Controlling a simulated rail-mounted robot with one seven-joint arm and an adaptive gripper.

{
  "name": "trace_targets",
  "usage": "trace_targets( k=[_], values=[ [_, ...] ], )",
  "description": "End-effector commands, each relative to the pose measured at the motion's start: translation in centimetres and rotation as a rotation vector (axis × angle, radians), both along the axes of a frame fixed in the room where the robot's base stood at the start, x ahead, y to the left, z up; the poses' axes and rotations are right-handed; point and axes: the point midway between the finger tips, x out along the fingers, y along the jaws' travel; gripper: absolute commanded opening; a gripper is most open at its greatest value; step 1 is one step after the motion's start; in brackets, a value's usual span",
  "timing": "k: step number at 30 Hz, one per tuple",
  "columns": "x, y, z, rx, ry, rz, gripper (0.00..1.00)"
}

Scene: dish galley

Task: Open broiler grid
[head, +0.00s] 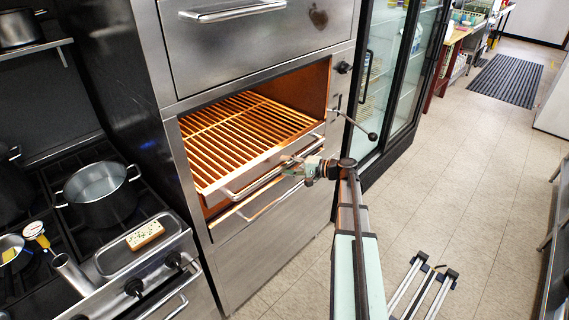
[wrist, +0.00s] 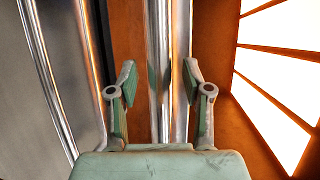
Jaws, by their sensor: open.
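The broiler grid (head: 240,128) is a slatted rack with an orange glow, in the broiler opening (head: 300,88) of the steel cabinet. Its steel front carries a long bar handle (head: 243,190). My gripper (head: 290,168) is at the right part of this handle. In the wrist view, my gripper (wrist: 158,78) is open, one finger on each side of the handle bar (wrist: 158,50). The bar runs upright in that picture between the fingers. I see gaps beside it, and cannot tell whether either finger touches it.
A lever with a black knob (head: 372,136) sticks out right of the opening, near my arm. A stove with a pot (head: 100,195) is at left. A glass-door fridge (head: 400,70) stands at right. The tiled floor (head: 455,165) in front is mostly clear.

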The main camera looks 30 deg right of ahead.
Motion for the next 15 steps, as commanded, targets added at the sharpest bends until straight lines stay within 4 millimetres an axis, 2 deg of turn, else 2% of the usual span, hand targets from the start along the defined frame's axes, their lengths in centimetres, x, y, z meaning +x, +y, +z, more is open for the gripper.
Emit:
trace_targets(
  k=[4,14,15],
  values=[
    [0.76,0.72,-0.1,-0.001,-0.001,0.0,0.5],
    [0.91,0.89,-0.23,0.0,0.0,0.0,0.5],
    [0.91,0.9,-0.23,0.0,0.0,0.0,0.39]
  ],
)
